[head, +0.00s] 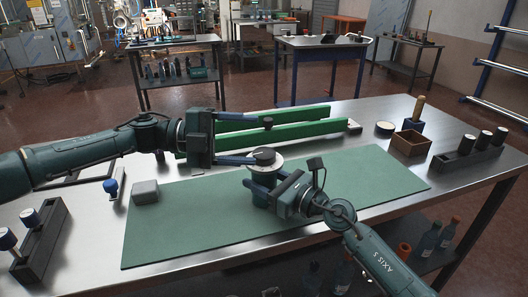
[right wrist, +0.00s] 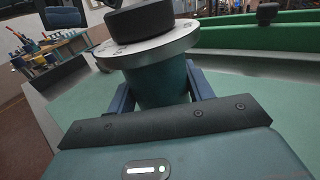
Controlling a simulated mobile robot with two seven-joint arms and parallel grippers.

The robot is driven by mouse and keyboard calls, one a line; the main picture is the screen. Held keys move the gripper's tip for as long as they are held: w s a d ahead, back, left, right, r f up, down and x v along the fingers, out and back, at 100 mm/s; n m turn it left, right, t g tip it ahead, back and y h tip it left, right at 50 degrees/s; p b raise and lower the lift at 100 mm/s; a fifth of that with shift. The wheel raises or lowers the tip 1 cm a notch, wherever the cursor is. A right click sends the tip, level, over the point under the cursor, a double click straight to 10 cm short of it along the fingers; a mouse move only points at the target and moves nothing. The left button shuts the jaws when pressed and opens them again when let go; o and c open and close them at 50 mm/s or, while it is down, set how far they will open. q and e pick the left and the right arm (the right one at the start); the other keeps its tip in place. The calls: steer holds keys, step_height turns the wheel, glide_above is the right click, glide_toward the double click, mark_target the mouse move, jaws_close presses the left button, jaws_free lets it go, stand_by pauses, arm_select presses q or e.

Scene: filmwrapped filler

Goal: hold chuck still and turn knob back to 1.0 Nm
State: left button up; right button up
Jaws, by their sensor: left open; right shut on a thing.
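The chuck is a teal upright body (right wrist: 160,85) with a silver dial plate (right wrist: 150,47) and a black knob (right wrist: 140,20) on top. In the head view the knob (head: 265,155) stands over the green mat (head: 370,180), near the middle of the bench. My right gripper (head: 262,186) is shut on the teal body below the dial plate; its blue fingers flank the body in the right wrist view (right wrist: 162,90). My left gripper (head: 261,140) is open beside the knob, one finger near the knob's left side and the other farther back. The dial reading is too small to tell.
Two green rails (head: 300,133) lie behind the chuck. A grey block (head: 145,192) is on the mat's left. Black racks stand at left (head: 40,240) and right (head: 468,154). A brown box (head: 411,144) and a white-topped jar (head: 385,128) are at back right. The mat's right part is clear.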

mark_target(264, 152)
arm_select(q)
steer(key=a+f+n+t, duration=0.5)
steer(key=a+n, duration=0.2)
steer(key=n, duration=1.1)
steer(key=x, duration=1.2)
steer(key=shift+w+a+r, duration=0.1)
steer(key=shift+w, duration=0.1)
steer(key=shift+c, duration=0.3)
steer(key=c, duration=0.9)
